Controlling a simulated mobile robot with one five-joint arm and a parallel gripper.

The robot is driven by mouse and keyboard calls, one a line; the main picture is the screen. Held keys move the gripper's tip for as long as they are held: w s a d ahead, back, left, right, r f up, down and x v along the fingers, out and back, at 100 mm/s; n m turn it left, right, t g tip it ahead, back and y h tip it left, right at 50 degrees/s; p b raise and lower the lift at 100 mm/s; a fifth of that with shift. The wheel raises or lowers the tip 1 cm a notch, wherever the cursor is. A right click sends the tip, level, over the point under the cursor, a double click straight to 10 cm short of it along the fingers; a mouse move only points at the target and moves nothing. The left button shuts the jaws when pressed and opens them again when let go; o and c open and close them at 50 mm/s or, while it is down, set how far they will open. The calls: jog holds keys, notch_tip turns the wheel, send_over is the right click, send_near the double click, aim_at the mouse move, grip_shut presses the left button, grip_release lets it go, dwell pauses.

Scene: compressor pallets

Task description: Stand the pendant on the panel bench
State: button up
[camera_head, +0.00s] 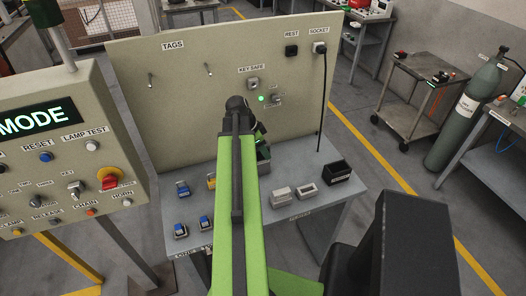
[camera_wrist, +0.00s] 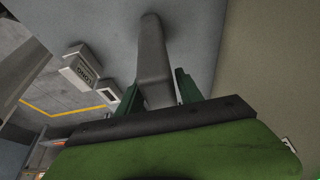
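In the wrist view a grey, rounded, elongated thing (camera_wrist: 151,50), which looks like the pendant, sits between the two dark green fingers of my gripper (camera_wrist: 157,93). The fingers appear closed on its sides, and its far end points out over the bench top. I cannot tell whether it touches the bench. In the head view the panel bench (camera_head: 215,215) stands below the upright board. My arm hides most of the gripper and the held thing there.
Two grey labelled blocks (camera_head: 307,190) and a black open bin (camera_head: 337,171) stand on the bench's right side. Blue padlock-like items (camera_head: 181,231) lie at left. A black cable (camera_head: 322,100) hangs from the socket. The mode console (camera_head: 60,140) stands at left.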

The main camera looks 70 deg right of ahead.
jog(key=shift+o, duration=0.7)
jog(key=shift+r, duration=0.15)
jog(key=p+v, duration=1.1)
jog(key=v, duration=0.1)
jog(key=shift+s+r+p, duration=0.1)
jog(key=shift+r+p, duration=0.05)
jog(key=shift+p, duration=0.2)
